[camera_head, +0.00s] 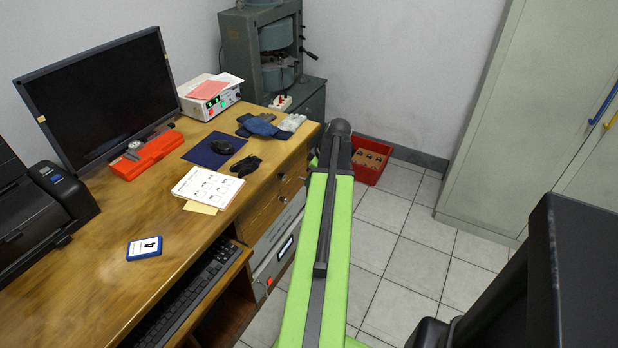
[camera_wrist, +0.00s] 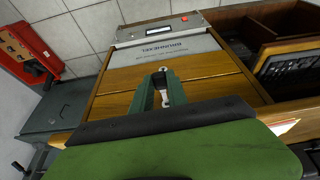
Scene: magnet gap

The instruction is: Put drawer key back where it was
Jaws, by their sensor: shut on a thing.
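In the wrist view, the drawer key (camera_wrist: 164,96) shows as a small pale metal piece between the green fingers of my gripper (camera_wrist: 162,80). My gripper is shut on it. The wooden drawer fronts (camera_wrist: 200,82) lie behind the fingertips; whether the key touches them I cannot tell. In the head view, the drawer fronts (camera_head: 265,208) are on the right side of the desk, with small metal fittings. My gripper and the key are hidden behind my green arm there.
The desk (camera_head: 110,215) holds a monitor (camera_head: 100,95), a red case (camera_head: 148,155), papers (camera_head: 207,187), gloves (camera_head: 262,125) and a blue tag (camera_head: 144,248). A red crate (camera_head: 368,174) stands on the floor beyond my arm. Tiled floor (camera_head: 400,240) is free between the desk and the cabinet (camera_head: 520,100).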

